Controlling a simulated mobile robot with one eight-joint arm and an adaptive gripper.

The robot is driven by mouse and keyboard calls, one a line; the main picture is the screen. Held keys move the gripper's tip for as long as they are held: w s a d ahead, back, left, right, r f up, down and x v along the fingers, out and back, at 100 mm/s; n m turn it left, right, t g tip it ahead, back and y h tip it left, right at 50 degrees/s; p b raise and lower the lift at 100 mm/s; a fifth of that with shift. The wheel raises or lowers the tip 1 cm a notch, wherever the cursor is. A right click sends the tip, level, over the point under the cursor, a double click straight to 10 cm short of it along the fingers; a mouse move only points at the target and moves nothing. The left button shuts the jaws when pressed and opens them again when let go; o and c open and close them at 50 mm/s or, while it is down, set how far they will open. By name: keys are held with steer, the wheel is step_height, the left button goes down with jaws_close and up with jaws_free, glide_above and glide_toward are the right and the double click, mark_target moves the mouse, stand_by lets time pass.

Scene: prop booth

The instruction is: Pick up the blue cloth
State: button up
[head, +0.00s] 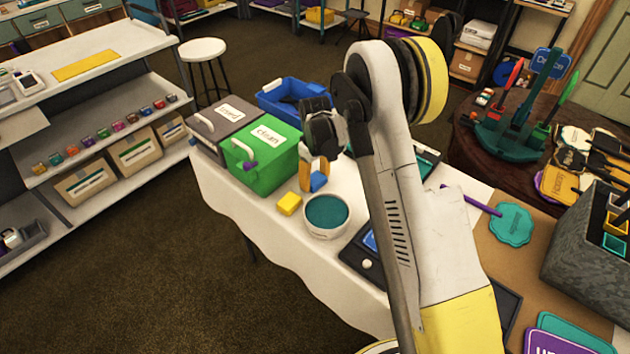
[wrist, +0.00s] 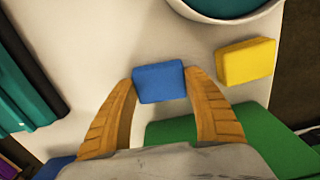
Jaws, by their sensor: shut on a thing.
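The blue cloth (head: 319,181) looks like a small, thick blue block. It is between my gripper's fingertips, at the white-covered table (head: 240,205), behind the teal-filled bowl (head: 326,212). In the wrist view the blue cloth (wrist: 158,82) sits at the middle, with an orange finger touching each side. My gripper (head: 313,184) points down and is shut on it; the wrist view shows both fingers (wrist: 160,90). I cannot tell whether the cloth still touches the table. Part of it is hidden by a finger in the head view.
A yellow block (head: 289,204) lies beside the bowl. A green box marked "clean" (head: 260,160), a grey box (head: 222,120) and a blue bin (head: 290,98) stand close behind and left. A dark tray (head: 362,262) lies to the right, partly behind my arm.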

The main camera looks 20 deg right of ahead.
mark_target(315, 178)
steer(key=shift+r, duration=0.1)
step_height(315, 178, up, 4)
steer(key=shift+p, duration=1.1)
steer(key=s+d+r+p, duration=0.3)
steer(key=d+r, duration=0.4)
steer(key=d, duration=0.4)
steer(key=shift+d+p, duration=0.15)
steer(key=shift+p, duration=0.2)
steer(key=shift+f, duration=0.1)
steer(key=o, duration=0.4)
steer(key=c, duration=0.4)
steer(key=shift+s, duration=0.2)
